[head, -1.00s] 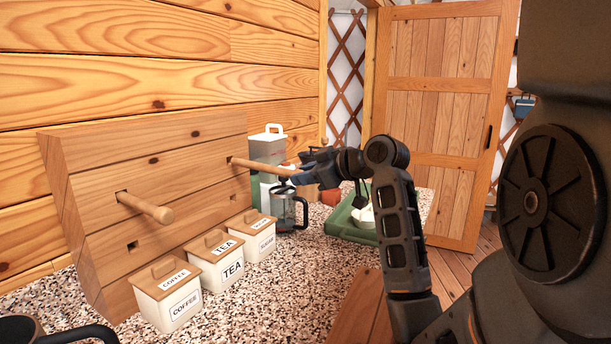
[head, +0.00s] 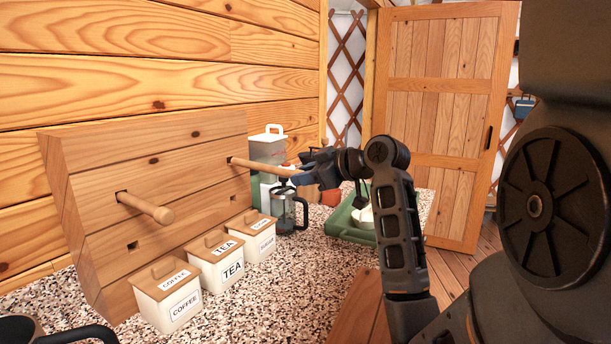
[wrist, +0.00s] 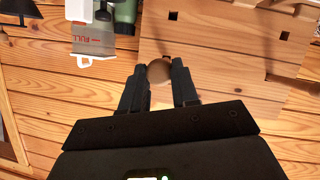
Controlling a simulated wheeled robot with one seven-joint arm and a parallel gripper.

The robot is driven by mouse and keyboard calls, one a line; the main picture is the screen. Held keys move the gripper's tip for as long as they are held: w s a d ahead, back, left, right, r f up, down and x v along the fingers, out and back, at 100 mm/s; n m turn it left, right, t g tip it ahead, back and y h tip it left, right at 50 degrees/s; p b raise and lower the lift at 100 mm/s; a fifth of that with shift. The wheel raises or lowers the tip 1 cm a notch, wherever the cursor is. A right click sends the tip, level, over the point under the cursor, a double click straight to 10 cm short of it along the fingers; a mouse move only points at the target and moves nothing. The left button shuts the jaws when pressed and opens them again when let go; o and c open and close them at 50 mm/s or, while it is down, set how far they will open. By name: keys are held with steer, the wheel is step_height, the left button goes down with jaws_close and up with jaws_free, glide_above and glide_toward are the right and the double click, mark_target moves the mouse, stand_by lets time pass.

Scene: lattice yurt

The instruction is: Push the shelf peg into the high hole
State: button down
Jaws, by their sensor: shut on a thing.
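The slanted wooden board (head: 190,180) stands on the counter against the plank wall. A wooden peg (head: 258,166) sticks out from its right part, its far end meeting the board at a dark hole; how deep it sits is hidden. My gripper (head: 299,174) is shut on this peg's near end. In the wrist view the peg's round end (wrist: 158,70) shows between the two fingers (wrist: 158,78). A second peg (head: 147,208) sticks out of a hole at the board's left, apart from my gripper. Other square holes in the board are empty.
Coffee (head: 167,294), tea (head: 216,260) and a third canister (head: 253,236) stand before the board. A French press (head: 290,208), a tall dispenser (head: 268,147) and a green tray (head: 352,222) are near my gripper. A dark mug-like thing (head: 50,330) is at front left.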

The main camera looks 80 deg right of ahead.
mark_target(279, 168)
steer(key=shift+w+d, duration=0.4)
steer(key=shift+w, duration=0.95)
steer(key=shift+w+d, duration=0.45)
steer(key=shift+w, duration=0.85)
steer(key=shift+w+d, duration=0.4)
steer(key=shift+w, duration=0.95)
steer(key=c, duration=0.8)
jaws_free()
steer(key=p+v, duration=0.2)
steer(key=v, duration=0.4)
steer(key=shift+s+a+r, duration=0.15)
steer(key=shift+s+r, duration=0.1)
steer(key=shift+s+a+r, duration=0.1)
steer(key=shift+s+a, duration=0.15)
steer(key=shift+s, duration=0.25)
